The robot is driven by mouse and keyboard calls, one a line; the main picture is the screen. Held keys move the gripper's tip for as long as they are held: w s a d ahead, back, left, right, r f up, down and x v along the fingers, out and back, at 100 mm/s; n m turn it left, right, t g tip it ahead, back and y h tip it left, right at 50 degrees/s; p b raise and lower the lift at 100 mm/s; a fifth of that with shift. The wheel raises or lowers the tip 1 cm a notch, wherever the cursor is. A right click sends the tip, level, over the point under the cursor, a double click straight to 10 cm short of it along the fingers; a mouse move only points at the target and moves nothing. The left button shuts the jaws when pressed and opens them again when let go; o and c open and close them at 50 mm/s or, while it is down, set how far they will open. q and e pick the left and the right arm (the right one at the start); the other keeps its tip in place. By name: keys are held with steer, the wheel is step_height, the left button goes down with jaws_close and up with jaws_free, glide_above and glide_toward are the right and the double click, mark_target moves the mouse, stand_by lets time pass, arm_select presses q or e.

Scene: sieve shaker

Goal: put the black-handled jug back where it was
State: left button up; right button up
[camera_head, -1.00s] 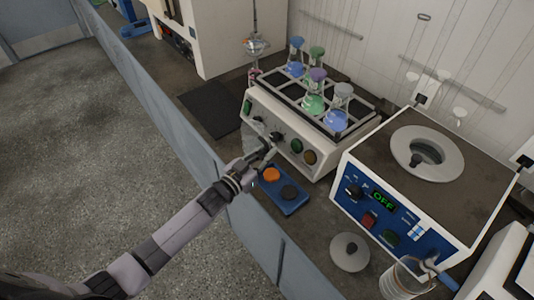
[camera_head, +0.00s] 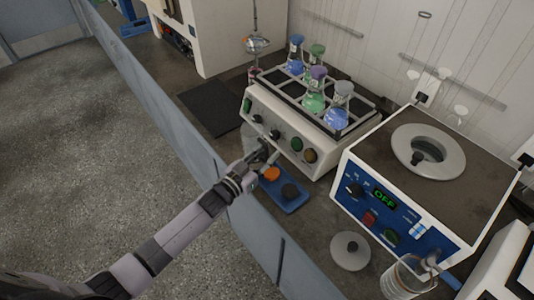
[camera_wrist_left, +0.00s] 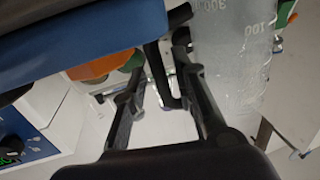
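The black-handled jug (camera_head: 249,138), clear and graduated, stands on the bench at the front left corner of the shaker, partly hidden by my left gripper (camera_head: 264,151). In the left wrist view the jug's clear wall (camera_wrist_left: 238,62) is on the right, and its black handle (camera_wrist_left: 161,76) passes between the two fingers. My left gripper (camera_wrist_left: 163,100) is open around the handle, with a gap between the fingers. Whether either finger touches the handle is hard to tell. My right gripper is not in view.
A blue tray (camera_head: 293,205) with an orange and a dark disc lies beside the gripper. The shaker (camera_head: 285,140) carries several coloured flasks. A blue-fronted device (camera_head: 403,222) reading OFF stands right, with a grey disc (camera_head: 350,250) and a blue-handled beaker (camera_head: 404,278) in front.

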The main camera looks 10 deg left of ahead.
arm_select(q)
steer(key=shift+r+p, duration=0.4)
steer(key=shift+r, duration=0.1)
steer(key=b+v, duration=0.1)
steer(key=v, duration=1.1)
steer(key=shift+o, duration=0.5)
steer(key=o, duration=1.6)
steer(key=shift+a, duration=0.1)
steer(key=v, duration=1.2)
steer(key=shift+w, duration=0.1)
steer(key=shift+c, duration=0.5)
